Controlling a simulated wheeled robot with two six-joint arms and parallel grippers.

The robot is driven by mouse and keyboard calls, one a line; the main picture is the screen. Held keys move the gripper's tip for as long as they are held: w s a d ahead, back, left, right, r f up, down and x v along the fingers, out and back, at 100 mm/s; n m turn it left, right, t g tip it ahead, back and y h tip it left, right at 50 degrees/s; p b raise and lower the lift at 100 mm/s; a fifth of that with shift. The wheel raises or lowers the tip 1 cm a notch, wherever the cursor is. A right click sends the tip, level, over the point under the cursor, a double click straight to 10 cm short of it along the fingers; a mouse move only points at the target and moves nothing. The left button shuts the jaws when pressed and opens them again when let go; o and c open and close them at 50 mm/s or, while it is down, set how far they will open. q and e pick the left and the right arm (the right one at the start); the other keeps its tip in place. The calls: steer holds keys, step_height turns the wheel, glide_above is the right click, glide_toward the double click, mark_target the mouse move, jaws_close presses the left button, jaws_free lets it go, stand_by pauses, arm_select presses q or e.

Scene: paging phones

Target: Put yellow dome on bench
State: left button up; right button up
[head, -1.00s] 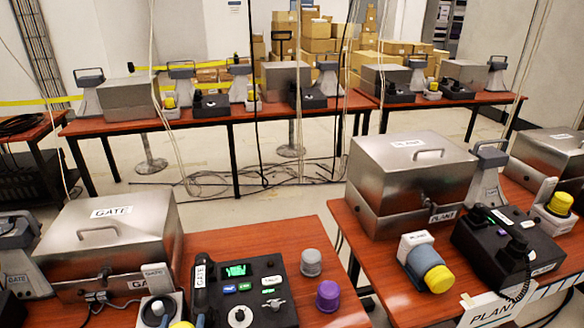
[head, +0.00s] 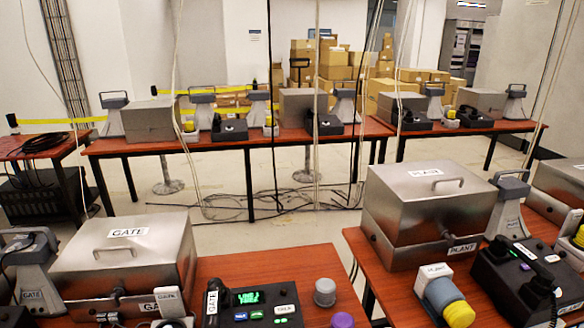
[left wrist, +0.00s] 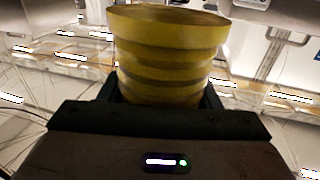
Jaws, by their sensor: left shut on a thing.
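The yellow dome (left wrist: 168,55), a ribbed round piece with a wide rim, is held in my left gripper (left wrist: 160,95) in the left wrist view. The gripper's dark fingers are shut on either side of it. The dome appears to be in the air, with blurred tables and floor behind it. The head view shows neither gripper. It shows the GATE bench (head: 272,264) at the lower left and the PLANT bench (head: 378,272) at the lower right, both with reddish wood tops.
The GATE bench carries a steel box (head: 125,250), a black phone unit (head: 250,300), a grey dome (head: 325,292) and a purple dome (head: 341,321). The PLANT bench carries a steel box (head: 430,215) and a blue cylinder with a yellow end (head: 458,314). Bare wood shows beside the grey dome.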

arm_select(q)
steer(key=shift+f, duration=0.1)
steer(key=f, duration=0.1)
steer(key=a, duration=0.1)
steer(key=a+f+y, duration=0.1)
steer(key=shift+w+a+f+n, duration=0.1)
steer(key=shift+w+f+n, duration=0.2)
steer(key=shift+n, duration=0.1)
steer(key=a+f+n+y, duration=0.2)
steer(key=a+f+y, duration=0.1)
steer(key=a, duration=0.3)
steer(key=shift+w+f+g, duration=0.15)
steer(key=shift+w+g, duration=0.15)
steer(key=shift+w, duration=0.1)
